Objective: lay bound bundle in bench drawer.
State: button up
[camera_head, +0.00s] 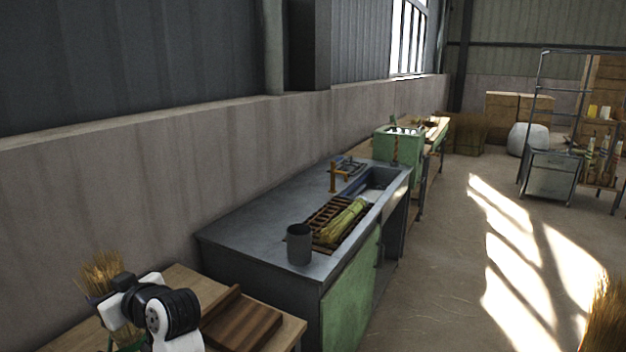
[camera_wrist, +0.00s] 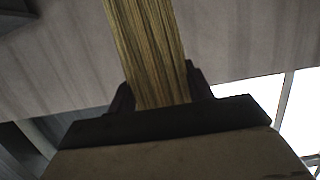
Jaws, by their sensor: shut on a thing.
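My gripper (camera_wrist: 160,92) is shut on a bundle of straw (camera_wrist: 147,45), which stands between its two dark fingers in the wrist view. In the head view the bundle's loose brown tips (camera_head: 101,272) show at the lower left, beside my black and white wrist. Its lower part is mostly hidden by my arm there, with a bit of green below. A wooden bench (camera_head: 185,280) lies below and around my arm, partly out of frame. I cannot make out an open drawer in it.
A ridged brown wooden block (camera_head: 240,322) lies on the bench, right of my arm. Beyond stands a grey metal sink bench (camera_head: 245,230) with a dark cup (camera_head: 299,244) and yellow-green stalks (camera_head: 343,222) on a rack.

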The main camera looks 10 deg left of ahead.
aim_at(105, 264)
jog(key=shift+r+p, duration=2.3)
jog(key=shift+r, duration=0.9)
